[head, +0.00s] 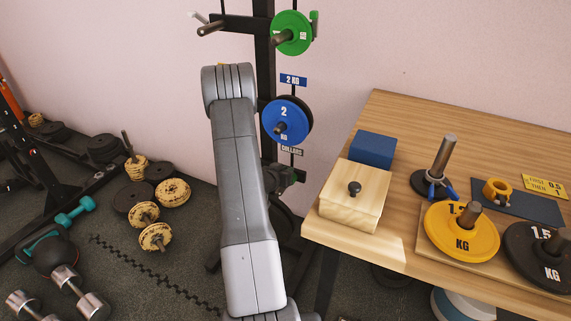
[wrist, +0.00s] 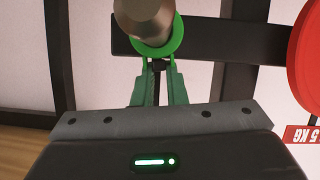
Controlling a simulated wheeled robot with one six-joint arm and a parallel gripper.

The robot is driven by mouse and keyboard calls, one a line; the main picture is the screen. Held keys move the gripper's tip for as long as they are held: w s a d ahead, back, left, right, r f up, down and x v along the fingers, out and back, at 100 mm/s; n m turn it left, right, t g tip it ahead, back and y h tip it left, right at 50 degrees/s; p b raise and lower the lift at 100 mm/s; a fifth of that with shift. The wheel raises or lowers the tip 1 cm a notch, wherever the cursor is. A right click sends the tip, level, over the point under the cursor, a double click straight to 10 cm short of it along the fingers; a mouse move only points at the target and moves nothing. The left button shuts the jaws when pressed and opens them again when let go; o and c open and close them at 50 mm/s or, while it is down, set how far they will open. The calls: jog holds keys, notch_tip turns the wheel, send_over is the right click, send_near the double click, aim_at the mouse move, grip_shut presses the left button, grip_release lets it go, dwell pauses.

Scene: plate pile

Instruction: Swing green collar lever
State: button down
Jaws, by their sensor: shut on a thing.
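In the wrist view a green collar (wrist: 174,40) is around the end of a metal peg (wrist: 146,18). My gripper (wrist: 158,90) is just below it in that picture, with its two green-toned fingers close together. They are shut on the collar's narrow lever (wrist: 158,67), most of which the fingers hide. In the head view my grey arm reaches up in front of the rack. My gripper is mostly hidden there, around the dark shapes below the COLLARS label (head: 292,150).
The rack (head: 264,50) carries a green plate (head: 291,33) and a blue plate (head: 287,121). A red plate (wrist: 306,60) is close by. The wooden table (head: 400,120) at right holds a lidded box (head: 352,200), a yellow plate (head: 455,238) and a black plate (head: 528,245). Dumbbells lie at left.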

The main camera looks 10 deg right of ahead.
jog(key=p, duration=0.3)
jog(key=shift+w+d+r+g, duration=0.1)
jog(key=shift+w+r+g, duration=0.05)
jog(key=shift+r+g, duration=0.25)
jog(key=shift+y+p, duration=0.3)
jog(key=shift+p, duration=0.05)
jog(key=shift+f+g+p, duration=0.35)
jog(key=shift+g+p, duration=0.15)
jog(key=shift+p, duration=0.05)
jog(key=c, duration=1.2)
grip_release()
jog(key=shift+f, duration=0.1)
jog(key=shift+o, duration=0.2)
jog(key=p+v, duration=0.1)
jog(key=v, duration=1.3)
jog(key=shift+d, duration=0.2)
jog(key=shift+w+d, duration=0.1)
